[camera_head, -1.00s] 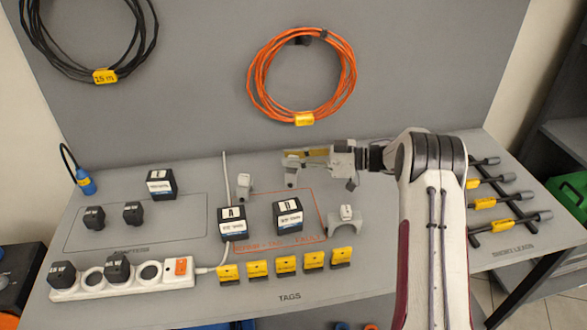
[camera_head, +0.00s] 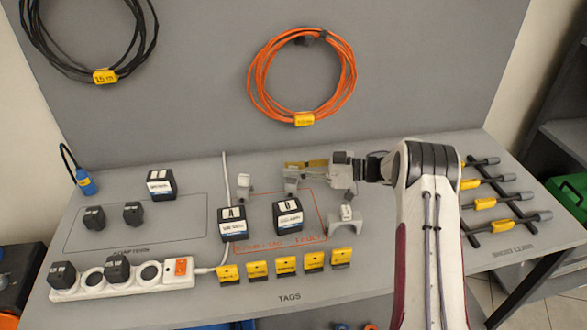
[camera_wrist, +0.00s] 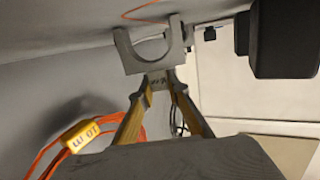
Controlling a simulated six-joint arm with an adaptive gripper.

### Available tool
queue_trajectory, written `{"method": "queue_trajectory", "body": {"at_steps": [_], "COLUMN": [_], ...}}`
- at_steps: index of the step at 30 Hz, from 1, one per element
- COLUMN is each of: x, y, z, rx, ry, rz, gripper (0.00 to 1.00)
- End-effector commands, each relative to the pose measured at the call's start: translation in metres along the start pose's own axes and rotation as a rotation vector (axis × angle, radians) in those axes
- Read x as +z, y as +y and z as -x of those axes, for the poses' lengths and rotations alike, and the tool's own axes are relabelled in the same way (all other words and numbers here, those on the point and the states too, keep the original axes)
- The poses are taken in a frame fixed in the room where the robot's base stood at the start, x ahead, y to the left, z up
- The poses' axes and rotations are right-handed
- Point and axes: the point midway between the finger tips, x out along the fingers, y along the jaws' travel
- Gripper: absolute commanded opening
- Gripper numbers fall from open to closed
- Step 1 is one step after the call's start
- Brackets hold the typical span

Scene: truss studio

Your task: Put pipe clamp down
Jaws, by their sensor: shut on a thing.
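My gripper (camera_head: 306,165), with yellow fingers, reaches left over the back of the bench. It is shut on a grey arch-shaped pipe clamp (camera_head: 291,186), just below the fingers. In the wrist view the clamp (camera_wrist: 152,47) sits between the fingertips, its open side facing the bench top. I cannot tell whether its feet touch the bench. A similar clamp (camera_head: 245,184) stands to the left, and another clamp (camera_head: 346,221) stands to the front right, below my arm.
Black boxes A (camera_head: 232,224) and B (camera_head: 288,215) stand in front, by an orange-outlined area. Yellow tags (camera_head: 286,264) line the front. A white cable (camera_head: 226,180) runs up at left. An orange cable coil (camera_head: 262,88) hangs on the back panel.

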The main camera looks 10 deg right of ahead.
Motion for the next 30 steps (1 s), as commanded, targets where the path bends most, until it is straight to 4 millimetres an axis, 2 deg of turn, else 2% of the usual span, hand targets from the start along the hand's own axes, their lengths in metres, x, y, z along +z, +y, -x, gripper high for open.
{"method": "queue_trajectory", "body": {"at_steps": [7, 8, 9, 10, 25, 30], "x": [0.002, 0.003, 0.003, 0.003, -0.001, 0.0], "y": [0.0, 0.0, 0.0, 0.0, 0.0, 0.0], "z": [0.0, -0.001, -0.001, -0.001, 0.0, 0.013], "rx": [0.0, 0.0, 0.0, 0.0, 0.0, 0.0], "ry": [0.001, 0.0, 0.0, 0.0, 0.0, 0.0], "rz": [0.0, 0.0, 0.0, 0.0, 0.0, -0.001], "gripper": [0.0, 0.18, 0.29, 0.32, 0.32, 0.32]}}
